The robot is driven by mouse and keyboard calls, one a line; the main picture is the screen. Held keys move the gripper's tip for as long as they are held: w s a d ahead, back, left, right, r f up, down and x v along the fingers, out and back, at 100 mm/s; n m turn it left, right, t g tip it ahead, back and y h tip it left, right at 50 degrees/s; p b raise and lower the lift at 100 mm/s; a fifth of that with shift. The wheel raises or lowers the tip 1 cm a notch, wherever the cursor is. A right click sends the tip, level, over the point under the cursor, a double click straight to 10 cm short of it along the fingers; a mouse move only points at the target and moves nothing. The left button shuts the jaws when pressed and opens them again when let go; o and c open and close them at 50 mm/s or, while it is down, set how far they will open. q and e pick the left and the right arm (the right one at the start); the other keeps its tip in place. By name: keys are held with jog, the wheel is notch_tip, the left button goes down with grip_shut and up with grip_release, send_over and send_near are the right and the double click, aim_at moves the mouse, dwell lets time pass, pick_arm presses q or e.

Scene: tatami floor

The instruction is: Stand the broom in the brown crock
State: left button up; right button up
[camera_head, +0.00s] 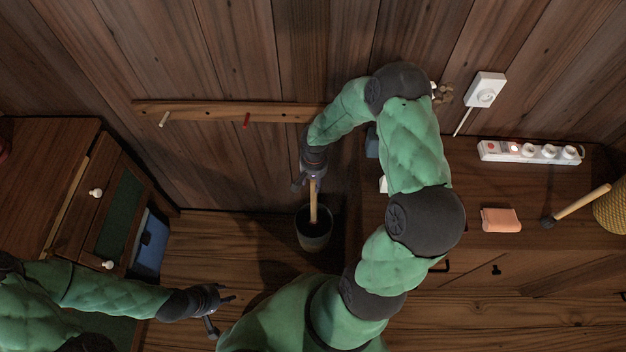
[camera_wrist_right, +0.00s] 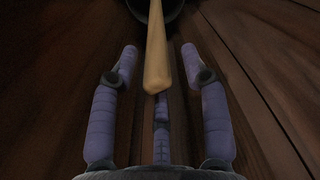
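The broom's pale wooden handle (camera_head: 313,204) stands roughly upright in the round, dark crock (camera_head: 315,241) on the floor; its lower end is hidden inside. My right gripper (camera_head: 309,183) is above the crock at the handle's top. In the right wrist view the handle (camera_wrist_right: 156,55) ends between my purple fingers (camera_wrist_right: 159,75), with gaps to both side fingers; the gripper is open. The crock's dark rim (camera_wrist_right: 178,14) shows at the top of that view. My left gripper (camera_head: 222,314) is open and empty, left of and below the crock.
A wooden peg rail (camera_head: 222,108) is on the wall behind. A cabinet (camera_head: 122,190) with a blue bin (camera_head: 150,245) stands left. A wooden surface at right holds a power strip (camera_head: 529,152), an orange block (camera_head: 500,220), a handled tool (camera_head: 580,205) and a woven basket (camera_head: 612,208).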

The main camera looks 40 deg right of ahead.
jog(key=shift+r, duration=0.1)
notch_tip(320, 180, up, 12)
jog(key=shift+s, duration=0.15)
dwell(0.4)
jog(key=shift+d, duration=0.1)
dwell(0.7)
jog(key=s+a+f+n+y+p, duration=0.1)
jog(key=s+a+f+n+p, duration=0.1)
jog(key=a, duration=0.5)
jog(key=s+a+f+n+y+p, duration=0.1)
jog(key=s+a+f+p, duration=0.2)
jog(key=s+a+f, duration=0.2)
jog(key=s+a+f+n+y+p, duration=0.1)
jog(key=s+a+f, duration=0.3)
jog(key=a, duration=0.7)
jog(key=shift+a+f+n+y+p, duration=0.25)
jog(key=shift+f+n+y+p, duration=0.15)
jog(key=shift+f+n+p, duration=0.35)
jog(key=shift+s, duration=0.1)
jog(key=shift+c, duration=0.7)
